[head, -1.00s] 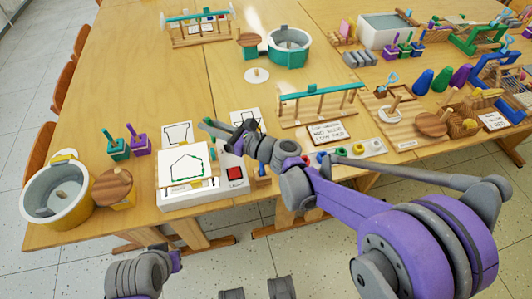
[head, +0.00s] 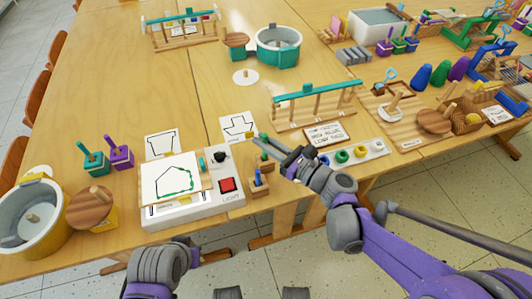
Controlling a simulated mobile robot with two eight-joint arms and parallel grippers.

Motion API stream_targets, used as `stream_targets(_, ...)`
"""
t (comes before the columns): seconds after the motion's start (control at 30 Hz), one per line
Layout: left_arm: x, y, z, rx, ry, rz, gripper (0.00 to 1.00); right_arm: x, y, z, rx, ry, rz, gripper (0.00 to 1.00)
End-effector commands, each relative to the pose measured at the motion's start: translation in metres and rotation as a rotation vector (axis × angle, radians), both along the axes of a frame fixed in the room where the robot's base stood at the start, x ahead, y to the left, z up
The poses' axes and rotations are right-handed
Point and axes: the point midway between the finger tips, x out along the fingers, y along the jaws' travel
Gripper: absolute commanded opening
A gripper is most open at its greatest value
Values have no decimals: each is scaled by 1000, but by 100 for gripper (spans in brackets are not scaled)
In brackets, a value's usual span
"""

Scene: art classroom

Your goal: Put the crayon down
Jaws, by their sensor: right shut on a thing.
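My right gripper (head: 264,143) reaches in from the right and is shut on the crayon (head: 251,136), a small greenish piece at its fingertips. Most of the crayon is hidden by the fingers. The gripper is above the table, right of the white light box (head: 207,211) and beyond a small wooden holder (head: 259,188) with a blue stick in it. A sheet with a green, partly traced outline (head: 160,186) lies on the light box. My left arm shows at the bottom, but its fingers are not visible.
A paint strip (head: 365,151) lies to the right. Teal (head: 92,160) and purple (head: 120,154) tools stand at left. Bare table lies around the white disc (head: 245,78).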

Motion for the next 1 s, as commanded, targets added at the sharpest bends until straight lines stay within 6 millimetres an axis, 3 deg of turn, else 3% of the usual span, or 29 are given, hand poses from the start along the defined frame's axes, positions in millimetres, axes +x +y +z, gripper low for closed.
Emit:
stream_targets(0.3, 2, 0, -17, 0, 6, 0, 0, 0, 0, -38, 1, 1, 0, 0)
stream_targets(0.7, 2, 0, -20, 0, 7, 0, 0, 0, 0, -43, 1, 1, 0, 0)
stream_targets(0.73, 2, 0, -20, 0, 7, 0, 0, 0, 0, -43, 1, 1, 0, 18)
stream_targets(0.87, 2, 0, -19, 0, 7, 0, 0, 0, 0, -42, 0, 0, 0, 42)
stream_targets(1.0, 2, 0, -19, 0, 6, 0, 0, 0, 0, -42, 0, 0, 0, 45)
